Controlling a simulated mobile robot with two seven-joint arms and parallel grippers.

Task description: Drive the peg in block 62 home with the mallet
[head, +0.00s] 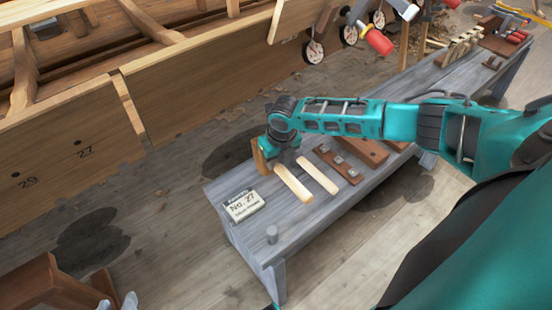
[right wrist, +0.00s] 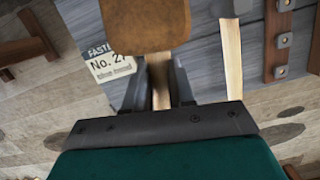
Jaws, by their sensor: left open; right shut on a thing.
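My right gripper (head: 284,146) is shut on a mallet above the near part of the grey bench. The tan mallet head (head: 260,155) is beside the gripper; it also fills the top middle of the right wrist view (right wrist: 155,25). Pale wood (right wrist: 160,85) shows below the head, between the fingers; I cannot tell how much is handle. The hull planking (head: 205,85) carries marks 29 and 27, each with a dark dot. No block marked 62 is readable, and its peg cannot be picked out.
The grey bench (head: 225,228) bears a card (head: 243,205) reading No. 27, pale sticks (head: 319,175) and a brown strip with metal pieces (head: 338,165). A brown wooden stool (head: 50,283) stands lower left. Bare floor (head: 165,195) lies between hull and bench.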

